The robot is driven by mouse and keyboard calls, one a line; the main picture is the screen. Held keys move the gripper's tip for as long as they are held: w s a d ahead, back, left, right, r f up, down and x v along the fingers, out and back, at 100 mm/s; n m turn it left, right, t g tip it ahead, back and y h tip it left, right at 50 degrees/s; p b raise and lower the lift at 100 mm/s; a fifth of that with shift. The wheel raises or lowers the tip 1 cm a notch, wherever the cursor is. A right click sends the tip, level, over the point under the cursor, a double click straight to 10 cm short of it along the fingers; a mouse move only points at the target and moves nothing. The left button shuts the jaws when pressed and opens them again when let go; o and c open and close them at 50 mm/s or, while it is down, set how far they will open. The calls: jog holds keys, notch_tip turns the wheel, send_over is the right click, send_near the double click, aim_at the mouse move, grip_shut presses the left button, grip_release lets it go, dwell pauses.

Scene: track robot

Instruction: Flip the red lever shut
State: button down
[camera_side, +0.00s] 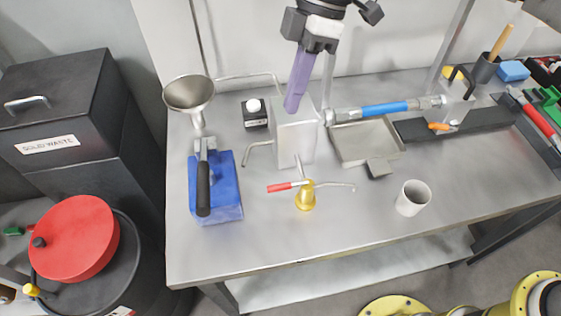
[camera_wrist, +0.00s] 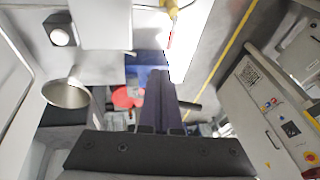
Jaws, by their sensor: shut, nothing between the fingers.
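The red lever (camera_side: 280,187) is a short red handle on a brass valve (camera_side: 305,198) on the metal bench. In the side view it points left, roughly level, away from the valve. In the wrist view the red handle (camera_wrist: 170,41) shows small near the top, below the brass part (camera_wrist: 173,6). My gripper (camera_side: 292,108) has long purple fingers, shut and empty, pointing down. In the side view its tips overlap the top of a grey metal box (camera_side: 296,145), above and apart from the lever. In the wrist view the dark fingers (camera_wrist: 157,74) lie together.
A blue block (camera_side: 230,196) with a black-handled tool (camera_side: 203,187) and a metal funnel (camera_side: 190,93) stand left of the lever. A white cup (camera_side: 413,198), a shallow tray (camera_side: 350,147) and a blue-handled tool (camera_side: 385,109) are right. Bare bench lies in front of the valve.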

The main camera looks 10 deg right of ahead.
dwell(0.3)
send_near(281, 187)
notch_tip(281, 187, down, 5)
jog(key=a, duration=0.3)
jog(key=shift+s+d+f, duration=0.1)
jog(key=shift+d+f, duration=0.1)
jog(key=shift+f, duration=0.4)
jog(key=shift+s+a+n+g+h, duration=0.1)
jog(key=shift+s+n+g+h, duration=0.3)
jog(key=shift+n, duration=0.8)
jog(key=shift+s+n, duration=0.5)
jog(key=shift+n, duration=0.4)
jog(key=s+d+n+h, duration=0.1)
jog(key=n, duration=0.3)
jog(key=s+d+n+h, duration=0.1)
jog(key=n+h, duration=0.1)
jog(key=n, duration=0.2)
jog(key=s+d+n+h, duration=0.1)
jog(key=s+n, duration=0.1)
jog(key=n, duration=0.2)
jog(key=shift+s+n+h, duration=0.1)
jog(key=shift+n+h, duration=0.2)
jog(key=shift+d, duration=0.1)
